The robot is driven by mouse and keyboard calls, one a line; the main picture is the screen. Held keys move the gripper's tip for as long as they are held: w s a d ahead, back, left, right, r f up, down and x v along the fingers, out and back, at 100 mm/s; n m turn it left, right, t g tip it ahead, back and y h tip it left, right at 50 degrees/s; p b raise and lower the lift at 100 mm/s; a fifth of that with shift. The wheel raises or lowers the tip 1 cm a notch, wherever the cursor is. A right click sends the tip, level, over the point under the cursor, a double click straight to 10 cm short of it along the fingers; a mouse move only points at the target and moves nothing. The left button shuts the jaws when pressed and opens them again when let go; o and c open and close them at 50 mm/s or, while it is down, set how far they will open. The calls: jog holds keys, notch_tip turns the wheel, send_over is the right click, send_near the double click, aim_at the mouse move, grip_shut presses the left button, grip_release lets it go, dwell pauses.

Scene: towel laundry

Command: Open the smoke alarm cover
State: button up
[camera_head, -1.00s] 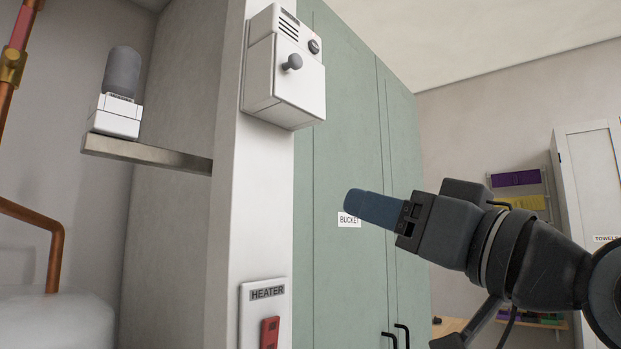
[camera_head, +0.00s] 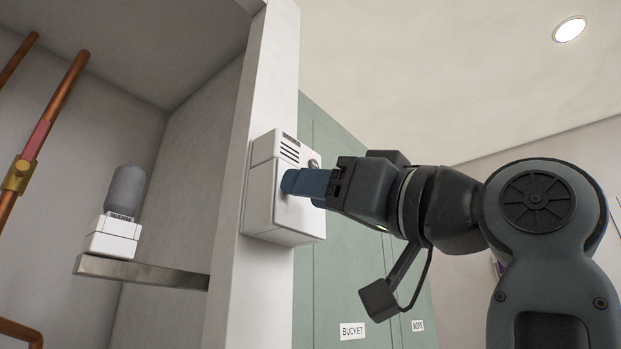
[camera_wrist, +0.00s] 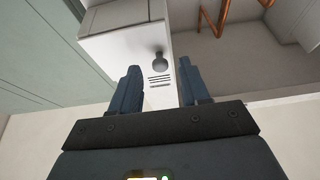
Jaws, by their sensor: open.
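The smoke alarm (camera_head: 277,215) is a white box with dark vent slots, fixed to the white post. Its cover looks closed. My gripper (camera_head: 290,182) is in front of the cover and hides the knob in the head view. In the wrist view the grey round knob (camera_wrist: 159,62) sticks out of the alarm (camera_wrist: 125,42). My gripper (camera_wrist: 156,78) is open there, with one blue finger on each side of the knob's line and clear gaps to it. I cannot tell whether a finger touches the cover.
The white post (camera_head: 270,85) carries the alarm. Green cabinet doors (camera_head: 325,270) with BUCKET and MOPS labels stand to the right. A metal shelf (camera_head: 140,270) at left holds a white box with a grey cylinder (camera_head: 126,190). Copper pipes (camera_head: 55,115) run at far left.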

jog(key=shift+w+a+r, duration=0.2)
jog(key=shift+w+a, duration=0.15)
jog(key=shift+a, duration=0.1)
grip_shut()
dwell(0.5)
